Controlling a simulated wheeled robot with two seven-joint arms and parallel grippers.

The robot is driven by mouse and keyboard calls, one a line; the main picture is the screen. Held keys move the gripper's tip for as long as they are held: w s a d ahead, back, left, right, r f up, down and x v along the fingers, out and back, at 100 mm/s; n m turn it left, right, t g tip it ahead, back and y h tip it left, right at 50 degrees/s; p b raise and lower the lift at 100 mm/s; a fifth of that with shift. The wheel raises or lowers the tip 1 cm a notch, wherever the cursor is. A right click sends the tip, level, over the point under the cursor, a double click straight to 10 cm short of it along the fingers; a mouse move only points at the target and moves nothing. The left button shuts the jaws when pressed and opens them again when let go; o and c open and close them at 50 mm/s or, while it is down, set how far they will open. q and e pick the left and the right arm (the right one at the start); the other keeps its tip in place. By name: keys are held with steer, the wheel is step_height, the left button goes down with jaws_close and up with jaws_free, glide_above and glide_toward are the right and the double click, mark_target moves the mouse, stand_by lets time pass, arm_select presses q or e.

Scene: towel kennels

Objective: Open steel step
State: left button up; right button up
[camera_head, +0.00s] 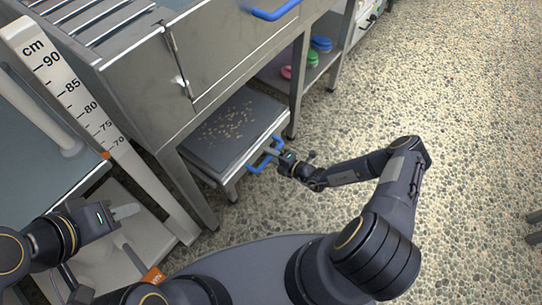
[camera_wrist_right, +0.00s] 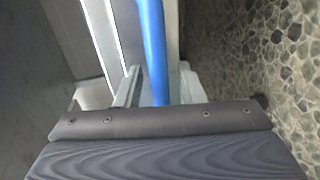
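The steel step (camera_head: 200,150) sits low under the steel cabinet, with a dark top strewn with brown bits. Its blue handle (camera_head: 263,159) is on the front edge. My right gripper (camera_head: 276,150) is at this handle. In the right wrist view the blue handle (camera_wrist_right: 153,50) runs between the two pale fingers, with gaps showing beside it, so the gripper looks open around it. My left gripper (camera_head: 126,211) is at the lower left, away from the step; whether its fingers are open is unclear.
The steel cabinet (camera_head: 140,95) stands above the step, with another blue handle (camera_head: 272,10) higher up. A white centimetre ruler (camera_head: 72,90) leans at the left. Green, blue and pink items (camera_head: 312,57) lie on a lower shelf. The pebbled floor (camera_head: 460,130) at right is mostly clear.

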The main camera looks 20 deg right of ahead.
steer(key=shift+c, duration=0.2)
jaws_close()
